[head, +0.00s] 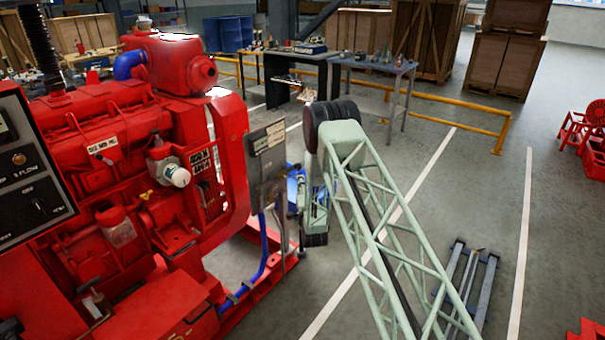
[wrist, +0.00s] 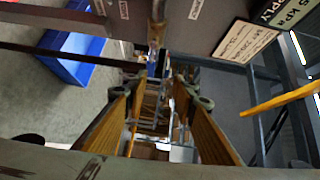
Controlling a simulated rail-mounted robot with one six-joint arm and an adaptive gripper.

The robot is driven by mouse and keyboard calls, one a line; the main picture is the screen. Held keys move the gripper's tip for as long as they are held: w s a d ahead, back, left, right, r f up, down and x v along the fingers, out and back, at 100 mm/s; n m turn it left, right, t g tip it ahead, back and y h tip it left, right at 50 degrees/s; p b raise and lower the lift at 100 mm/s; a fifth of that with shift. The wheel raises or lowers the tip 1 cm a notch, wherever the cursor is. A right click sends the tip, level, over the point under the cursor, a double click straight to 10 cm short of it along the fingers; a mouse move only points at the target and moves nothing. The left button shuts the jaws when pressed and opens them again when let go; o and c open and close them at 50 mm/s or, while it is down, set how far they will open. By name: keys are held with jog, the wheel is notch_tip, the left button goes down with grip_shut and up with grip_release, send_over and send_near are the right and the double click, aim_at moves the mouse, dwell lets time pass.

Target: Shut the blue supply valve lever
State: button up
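In the wrist view my gripper (wrist: 170,95) has its two yellow-padded fingers apart, with a gap between them. A brass-coloured fitting or stem (wrist: 157,32) shows just beyond the fingertips, below a grey panel. I cannot make out a blue lever for certain in either view. In the head view the grey panel (head: 268,150) stands at the right end of the red pumpset (head: 130,190). My arm reaches down beside it, and my gripper is too small and covered there to tell apart. The panel's label plate (wrist: 250,38) shows in the wrist view, with "SUPPLY" on a dark plate beside it.
A blue open bin-like thing (wrist: 75,55) lies at the left of the wrist view. A yellow bar (wrist: 285,98) crosses at right. A blue hose (head: 263,262) runs below the panel. Workbenches (head: 372,66) and a yellow rail (head: 450,103) stand behind.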

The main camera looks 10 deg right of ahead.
aim_at(299, 174)
jog(key=shift+s+d+f+m, duration=0.15)
jog(key=shift+d+f, duration=0.15)
jog(key=shift+f, duration=0.4)
jog(key=shift+w+d+f+m, duration=0.15)
jog(key=shift+d+f, duration=0.1)
jog(key=shift+f, duration=0.4)
jog(key=shift+w+d+b, duration=0.15)
jog(key=shift+w+b, duration=0.6)
jog(key=shift+w, duration=2.65)
jog(key=shift+w+d+b, duration=0.15)
jog(key=shift+w+b, duration=0.6)
jog(key=shift+w, duration=2.65)
grip_shut()
